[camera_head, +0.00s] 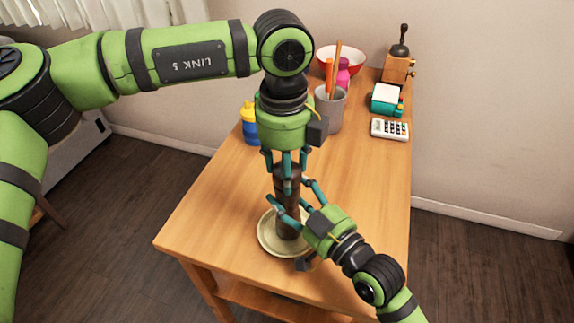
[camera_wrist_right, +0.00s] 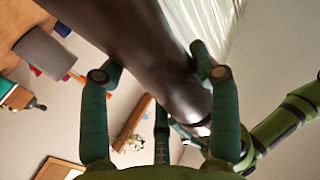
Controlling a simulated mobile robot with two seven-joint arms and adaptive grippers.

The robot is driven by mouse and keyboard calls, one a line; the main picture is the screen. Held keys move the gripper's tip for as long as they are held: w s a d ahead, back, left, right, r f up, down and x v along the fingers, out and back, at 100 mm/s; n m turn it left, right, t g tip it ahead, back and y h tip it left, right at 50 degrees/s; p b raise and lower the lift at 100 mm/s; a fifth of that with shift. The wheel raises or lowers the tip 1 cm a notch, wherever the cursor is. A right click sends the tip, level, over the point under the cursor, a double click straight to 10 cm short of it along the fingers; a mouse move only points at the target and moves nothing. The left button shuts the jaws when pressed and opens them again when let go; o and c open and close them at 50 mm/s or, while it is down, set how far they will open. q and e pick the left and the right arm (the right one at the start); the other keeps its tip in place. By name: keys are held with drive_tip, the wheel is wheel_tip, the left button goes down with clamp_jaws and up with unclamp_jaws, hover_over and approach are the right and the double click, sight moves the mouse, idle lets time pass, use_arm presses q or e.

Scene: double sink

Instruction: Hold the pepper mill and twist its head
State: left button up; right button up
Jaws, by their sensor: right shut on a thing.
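The dark brown pepper mill (camera_head: 288,215) stands upright on a pale plate (camera_head: 266,240) near the front of the wooden table. My right gripper (camera_head: 291,204) reaches in from the lower right and is shut on the mill's body. The right wrist view shows the dark mill (camera_wrist_right: 150,50) close up between the teal fingers. My left gripper (camera_head: 286,163) points down from above, its fingers around the mill's head. The fingers partly hide the head, and I cannot tell whether they press on it.
Behind the mill are a yellow-and-blue bottle (camera_head: 250,125), a grey cup (camera_head: 331,110) with utensils and a red-rimmed bowl (camera_head: 352,58). A calculator (camera_head: 390,129), a teal-and-white item (camera_head: 386,99) and a wooden grinder (camera_head: 398,68) stand at the back right. The table's right middle is clear.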

use_arm(q)
drive_tip(key=shift+s+f+m, duration=0.1)
drive_tip(key=shift+m, duration=0.2)
use_arm(e)
drive_tip(key=shift+f, duration=0.15)
use_arm(q)
drive_tip(key=m, duration=0.4)
drive_tip(key=shift+s+d, duration=0.1)
drive_tip(key=shift+s, duration=0.05)
drive_tip(key=m, duration=1.4)
drive_tip(key=shift+a+m, duration=0.2)
drive_tip(key=shift+m, duration=0.2)
use_arm(e)
drive_tip(key=shift+d, duration=0.1)
use_arm(q)
drive_tip(key=m, duration=0.5)
drive_tip(key=shift+a, duration=0.1)
drive_tip(key=m, duration=0.5)
drive_tip(key=shift+w, duration=0.25)
drive_tip(key=m, duration=0.4)
drive_tip(key=shift+w+a, duration=0.1)
drive_tip(key=shift+w+m, duration=0.15)
drive_tip(key=shift+m, duration=2.35)
